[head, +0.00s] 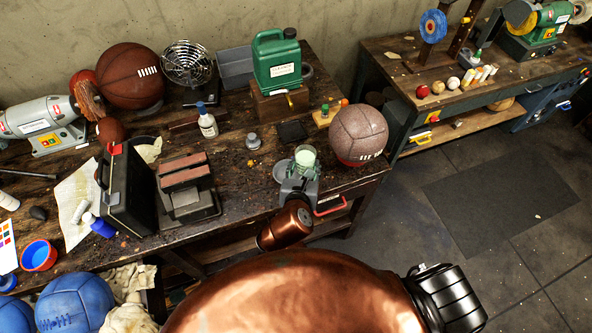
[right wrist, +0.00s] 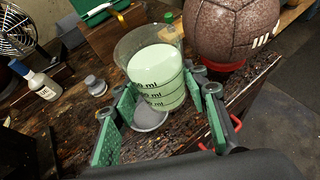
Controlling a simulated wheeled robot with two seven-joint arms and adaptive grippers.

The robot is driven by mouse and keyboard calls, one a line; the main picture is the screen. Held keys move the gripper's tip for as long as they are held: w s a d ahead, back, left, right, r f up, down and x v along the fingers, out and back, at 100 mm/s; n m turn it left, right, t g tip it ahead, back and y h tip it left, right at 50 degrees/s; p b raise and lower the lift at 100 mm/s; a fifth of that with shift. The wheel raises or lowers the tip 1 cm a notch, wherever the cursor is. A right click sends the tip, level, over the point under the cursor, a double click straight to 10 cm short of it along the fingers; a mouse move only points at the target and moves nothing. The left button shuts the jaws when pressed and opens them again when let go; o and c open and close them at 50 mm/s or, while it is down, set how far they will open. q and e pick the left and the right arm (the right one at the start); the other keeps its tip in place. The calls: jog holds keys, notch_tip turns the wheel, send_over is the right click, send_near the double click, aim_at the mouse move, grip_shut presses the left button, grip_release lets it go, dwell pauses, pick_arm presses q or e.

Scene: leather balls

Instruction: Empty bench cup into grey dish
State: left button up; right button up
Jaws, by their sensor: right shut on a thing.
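The bench cup (head: 306,155) is a clear beaker with pale green liquid in it. In the right wrist view the cup (right wrist: 157,75) shows dark ml marks and still holds the liquid. My right gripper (head: 303,170) is shut on the cup, its green-padded fingers on either side. The cup looks close to upright. The grey dish (head: 280,173) lies on the bench just left of the cup and is partly hidden by the gripper. In the right wrist view the dish (right wrist: 151,120) shows beyond the fingers, below the cup. My left gripper is not in view.
A brown ball (head: 358,134) on a red ring stands close right of the cup. A small grey weight (head: 253,141) and a white bottle (head: 207,122) stand left. A green canister (head: 276,62) sits on a wooden block behind. The bench's front edge is near.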

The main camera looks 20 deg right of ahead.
jog(key=w+a+f+n+y+p, duration=0.1)
jog(key=w+a+n+p, duration=0.15)
jog(key=w+a, duration=0.2)
jog(key=a+f+n+y+p, duration=0.1)
jog(key=a+f+p, duration=0.1)
jog(key=f, duration=0.3)
jog(key=w+a+f+n+t+y+p, duration=0.1)
jog(key=a+f+y+p, duration=0.1)
jog(key=a+f+p, duration=0.1)
jog(key=w+a+f+n+y+p, duration=0.1)
jog(key=a+f+y+p, duration=0.1)
jog(key=a+f, duration=0.4)
jog(key=shift+w+f+p, duration=0.15)
jog(key=shift+f+p, duration=0.2)
jog(key=shift+p, duration=0.4)
jog(key=shift+d, duration=0.1)
jog(key=shift+w+d+r+m+y+b, duration=0.1)
jog(key=shift+d+r+m+y+b, duration=0.05)
jog(key=shift+d+m+y+b, duration=0.35)
jog(key=shift+d+r+m+y+b, duration=0.15)
jog(key=shift+d+m+y+b, duration=0.1)
jog(key=shift+d+m+y, duration=0.4)
jog(key=shift+d+r+y+p, duration=0.1)
jog(key=shift+r+y+p, duration=0.2)
jog(key=shift+r, duration=0.3)
jog(key=shift+d+m, duration=0.1)
jog(key=shift+m, duration=0.2)
jog(key=shift+w+d+r+y, duration=0.1)
jog(key=shift+d+r+y, duration=0.1)
jog(key=shift+r+y, duration=0.15)
